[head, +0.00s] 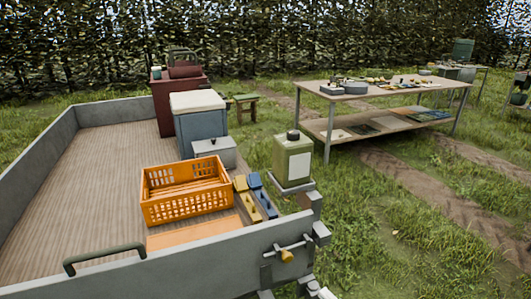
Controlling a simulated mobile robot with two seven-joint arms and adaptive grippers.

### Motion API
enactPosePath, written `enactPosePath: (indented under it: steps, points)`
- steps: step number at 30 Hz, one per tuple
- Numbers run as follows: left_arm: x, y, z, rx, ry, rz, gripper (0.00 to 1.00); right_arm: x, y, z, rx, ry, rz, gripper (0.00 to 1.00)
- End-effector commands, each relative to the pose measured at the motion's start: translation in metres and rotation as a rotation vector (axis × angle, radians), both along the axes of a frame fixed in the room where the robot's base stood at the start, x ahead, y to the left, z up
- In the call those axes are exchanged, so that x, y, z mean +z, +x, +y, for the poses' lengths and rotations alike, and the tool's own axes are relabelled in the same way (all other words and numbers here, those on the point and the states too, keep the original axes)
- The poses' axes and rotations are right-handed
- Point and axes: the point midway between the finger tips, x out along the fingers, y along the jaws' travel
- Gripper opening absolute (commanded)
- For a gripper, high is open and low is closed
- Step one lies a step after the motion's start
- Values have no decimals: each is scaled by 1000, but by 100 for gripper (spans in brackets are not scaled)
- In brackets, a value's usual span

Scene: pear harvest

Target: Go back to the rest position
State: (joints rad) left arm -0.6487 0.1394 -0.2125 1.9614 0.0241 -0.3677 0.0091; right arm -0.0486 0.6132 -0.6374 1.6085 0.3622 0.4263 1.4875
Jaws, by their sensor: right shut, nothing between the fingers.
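Only a small grey-white piece of my right gripper (320,291) seems to show, at the bottom edge of the head view, just below the cart's near right corner. It is shut, with nothing seen in it. Most of it is cut off by the frame. My left gripper is not in view. An orange slatted crate (186,211) stands on the cart bed (85,185) and looks empty.
Grey cart walls (180,268) and a green handle (103,257) are near. A green canister (293,158) stands at the cart's right corner. A blue-grey box (200,128) is behind the crate.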

Motion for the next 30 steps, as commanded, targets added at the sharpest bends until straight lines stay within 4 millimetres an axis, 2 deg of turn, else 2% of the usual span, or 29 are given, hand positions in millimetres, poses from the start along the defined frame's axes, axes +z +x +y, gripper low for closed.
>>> enactPosePath:
  steps: [1,3,8,12,18,23,29,30]
  points:
    - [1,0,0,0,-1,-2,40,-10,-15,15,-2,-93,-24,0]
    - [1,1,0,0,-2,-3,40,-23,-33,28,-6,-267,-76,0]
    - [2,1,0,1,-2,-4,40,-50,-73,42,3,-695,-178,0]
    - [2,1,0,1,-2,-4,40,-75,-108,34,51,-1083,-233,0]
    - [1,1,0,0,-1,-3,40,-102,-152,6,181,-1516,-252,0]
    - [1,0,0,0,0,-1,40,-112,-170,-8,256,-1669,-254,0]
    - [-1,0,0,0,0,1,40,-113,-172,-10,269,-1694,-257,0]
    - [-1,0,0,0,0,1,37,-113,-172,-10,269,-1693,-258,0]
